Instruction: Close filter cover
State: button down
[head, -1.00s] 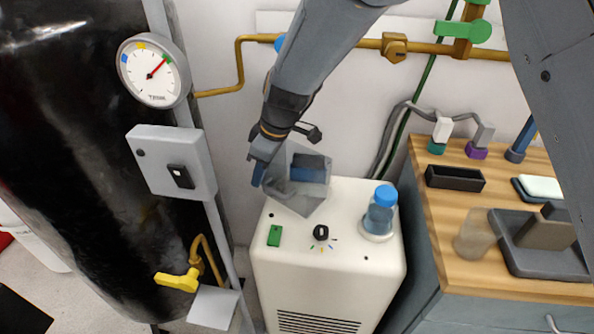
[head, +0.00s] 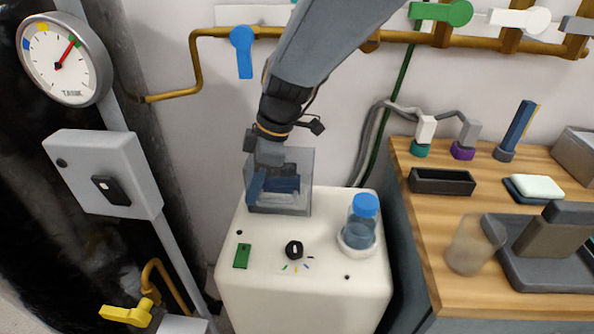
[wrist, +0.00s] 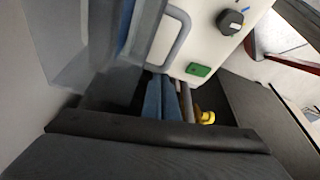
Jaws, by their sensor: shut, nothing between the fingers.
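The filter cover (head: 302,160) is a clear greyish panel or box at the back left of the white machine's top. In the head view it stands up from the top, so it looks open. My gripper (head: 255,190) is at its left side, pointing down, with blue fingers close above the machine top. In the wrist view the fingers (wrist: 162,98) lie together, shut and empty. A dark blue part (head: 284,184) shows through the cover; I cannot tell what it is. Whether the fingers touch the cover is unclear.
The white machine (head: 300,290) has a green switch (head: 242,256), a black knob (head: 294,249) and a blue-capped bottle (head: 361,222) on top. A wooden counter (head: 425,205) stands right. A grey box (head: 105,172) and a gauge (head: 63,60) are left. Pipes run behind.

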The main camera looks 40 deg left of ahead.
jog(key=shift+w, duration=0.15)
dwell(0.3)
notch_tip(320, 180, up, 9)
jog(key=shift+s+a+r, duration=0.15)
jog(key=shift+s, duration=0.25)
